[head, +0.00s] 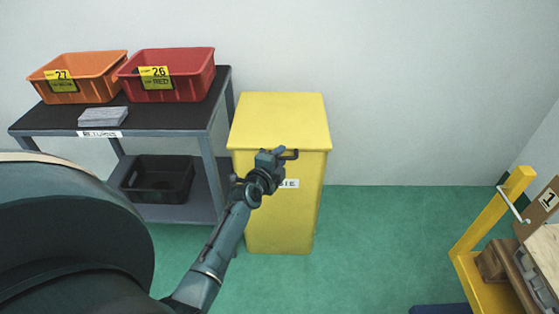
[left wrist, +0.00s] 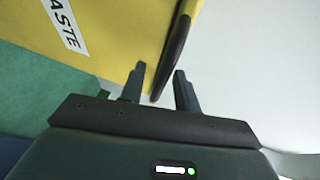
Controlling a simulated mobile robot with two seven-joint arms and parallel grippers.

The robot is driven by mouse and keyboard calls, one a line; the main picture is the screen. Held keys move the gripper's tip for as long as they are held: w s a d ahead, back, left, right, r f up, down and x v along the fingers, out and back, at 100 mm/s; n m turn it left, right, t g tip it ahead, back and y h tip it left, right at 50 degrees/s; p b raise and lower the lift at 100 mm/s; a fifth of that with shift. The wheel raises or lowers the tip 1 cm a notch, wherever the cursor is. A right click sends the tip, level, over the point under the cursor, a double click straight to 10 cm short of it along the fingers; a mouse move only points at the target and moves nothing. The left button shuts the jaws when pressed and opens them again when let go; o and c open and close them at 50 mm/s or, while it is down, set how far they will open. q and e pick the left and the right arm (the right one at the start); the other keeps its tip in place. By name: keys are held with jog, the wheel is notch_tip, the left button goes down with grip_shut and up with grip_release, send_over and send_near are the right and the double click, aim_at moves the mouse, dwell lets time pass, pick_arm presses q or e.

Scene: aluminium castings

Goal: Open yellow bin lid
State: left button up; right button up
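The yellow bin (head: 281,222) stands upright against the wall, with its flat yellow lid (head: 280,118) closed on top. A dark handle (head: 290,155) is at the lid's front edge. My left gripper (head: 276,157) is at the handle, in front of the bin. In the left wrist view, the two fingers (left wrist: 158,88) are apart, and the dark handle (left wrist: 175,50) reaches down between their tips. I cannot tell whether either finger touches it. The gripper hides part of the bin's white label (head: 289,184). My right gripper is not in view.
A grey cart (head: 205,150) stands left of the bin, close beside it. It holds an orange tote (head: 100,75), a red tote (head: 195,78), a grey block (head: 103,116) and, below, a black bin (head: 157,180). A yellow frame (head: 490,215) stands at right. Green floor right of the bin is clear.

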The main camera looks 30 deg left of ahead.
pick_arm(q)
jog(key=shift+w, duration=0.1)
jog(key=shift+c, duration=0.5)
grip_shut()
